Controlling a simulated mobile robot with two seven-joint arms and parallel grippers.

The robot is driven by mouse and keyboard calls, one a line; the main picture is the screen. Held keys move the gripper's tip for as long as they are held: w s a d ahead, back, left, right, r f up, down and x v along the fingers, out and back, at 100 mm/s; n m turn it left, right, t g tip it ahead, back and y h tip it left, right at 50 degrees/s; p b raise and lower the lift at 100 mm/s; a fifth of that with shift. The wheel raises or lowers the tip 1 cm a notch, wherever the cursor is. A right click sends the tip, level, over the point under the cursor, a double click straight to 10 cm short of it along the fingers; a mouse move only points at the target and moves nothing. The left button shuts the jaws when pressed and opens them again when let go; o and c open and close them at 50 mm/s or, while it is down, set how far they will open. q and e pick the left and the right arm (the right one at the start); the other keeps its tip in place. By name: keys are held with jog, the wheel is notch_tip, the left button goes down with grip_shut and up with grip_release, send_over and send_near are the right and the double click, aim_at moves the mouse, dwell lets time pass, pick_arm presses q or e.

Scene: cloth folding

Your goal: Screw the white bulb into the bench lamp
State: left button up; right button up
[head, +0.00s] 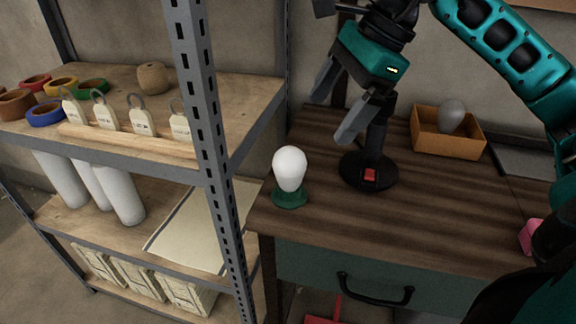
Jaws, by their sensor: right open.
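The white bulb (290,165) stands upright, round end up, in a small green holder (290,199) at the bench's left edge. The bench lamp (368,172) stands just right of it, with a round black base, a red switch and a dark stem. The lamp's upper part is mostly hidden behind my right gripper, so its socket cannot be made out. My right gripper (338,101) is open and empty, above and to the right of the bulb and in front of the lamp's stem. It appears apart from the bulb. My left gripper is out of view.
An orange box (452,143) with a grey rounded object (451,115) stands at the back of the bench. A metal shelf with a slotted post (205,120) stands close left of the bench. A pink object (530,237) lies at right. The bench's front middle is clear.

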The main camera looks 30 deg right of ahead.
aim_at(296, 150)
jog(key=b+x, duration=0.1)
jog(key=x, duration=0.5)
jog(key=shift+w+a+f, duration=0.15)
jog(key=shift+a+f, duration=0.05)
jog(key=shift+f, duration=0.15)
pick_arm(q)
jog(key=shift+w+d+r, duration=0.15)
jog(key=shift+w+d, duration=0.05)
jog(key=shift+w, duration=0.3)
pick_arm(e)
jog(key=shift+w+a+f, duration=0.1)
jog(key=shift+w+f, duration=0.05)
jog(key=shift+f, duration=0.25)
jog(key=shift+w+a+r+x, duration=0.1)
jog(key=shift+w+x, duration=0.05)
jog(key=shift+x, duration=0.7)
jog(key=shift+w+a+r+x, duration=0.1)
jog(key=shift+w+x, duration=0.05)
jog(key=shift+x, duration=0.7)
jog(key=shift+w+a+r+x, duration=0.1)
jog(key=shift+w+x, duration=0.05)
jog(key=shift+x, duration=0.7)
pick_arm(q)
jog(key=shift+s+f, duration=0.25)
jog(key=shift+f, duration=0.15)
pick_arm(e)
jog(key=c, duration=1.1)
jog(key=shift+r, duration=0.1)
